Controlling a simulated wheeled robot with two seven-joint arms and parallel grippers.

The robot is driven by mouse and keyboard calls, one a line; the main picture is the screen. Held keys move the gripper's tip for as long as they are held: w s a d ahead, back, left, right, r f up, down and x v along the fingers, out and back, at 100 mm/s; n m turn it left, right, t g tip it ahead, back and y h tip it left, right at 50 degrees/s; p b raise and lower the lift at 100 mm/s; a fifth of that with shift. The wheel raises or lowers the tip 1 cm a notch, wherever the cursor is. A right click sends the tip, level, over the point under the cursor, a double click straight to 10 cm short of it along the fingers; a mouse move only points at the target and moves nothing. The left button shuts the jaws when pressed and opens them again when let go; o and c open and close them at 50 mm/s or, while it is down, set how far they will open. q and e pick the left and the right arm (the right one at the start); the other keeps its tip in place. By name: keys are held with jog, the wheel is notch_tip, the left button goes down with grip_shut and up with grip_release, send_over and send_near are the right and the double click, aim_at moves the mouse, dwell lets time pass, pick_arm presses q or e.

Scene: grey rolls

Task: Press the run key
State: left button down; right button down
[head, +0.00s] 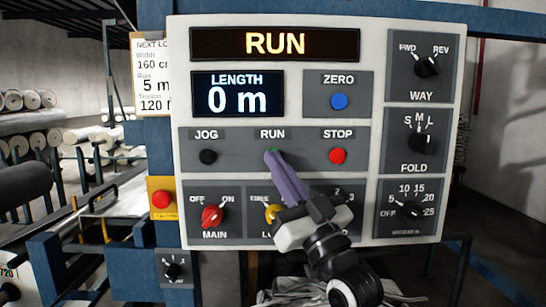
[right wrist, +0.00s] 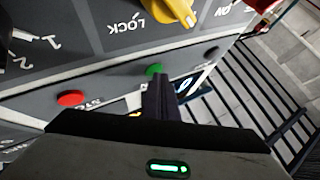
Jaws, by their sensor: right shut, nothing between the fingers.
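The control panel (head: 366,90) faces me, and its top display (head: 262,43) reads RUN. The green run key (head: 271,151) sits under the RUN label, mostly covered by my fingertips in the head view. It shows more clearly in the right wrist view (right wrist: 154,70), just beyond the fingertips. My right gripper (head: 273,158) is shut and empty, its purple fingers reaching up from the lower right to the key. In the right wrist view its dark fingers (right wrist: 158,82) overlap the key's lower edge. I cannot tell for sure whether they touch it. My left gripper is not in view.
The black jog key (head: 208,157) is left of the run key and the red stop key (head: 337,156) right of it. A blue zero key (head: 339,101) sits above. The length display (head: 238,94) reads 0 m. The red main knob (head: 212,216) and yellow knob (head: 272,212) are below.

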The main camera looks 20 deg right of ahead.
dwell(0.3)
jog(key=shift+s+a+p, duration=0.25)
jog(key=shift+s+p, duration=0.05)
jog(key=shift+s, duration=0.45)
jog(key=shift+s, duration=0.1)
jog(key=s, duration=0.2)
jog(key=s+a+p, duration=0.1)
jog(key=s, duration=0.1)
jog(key=shift+s+a, duration=0.2)
jog(key=shift+s, duration=0.15)
dwell(0.3)
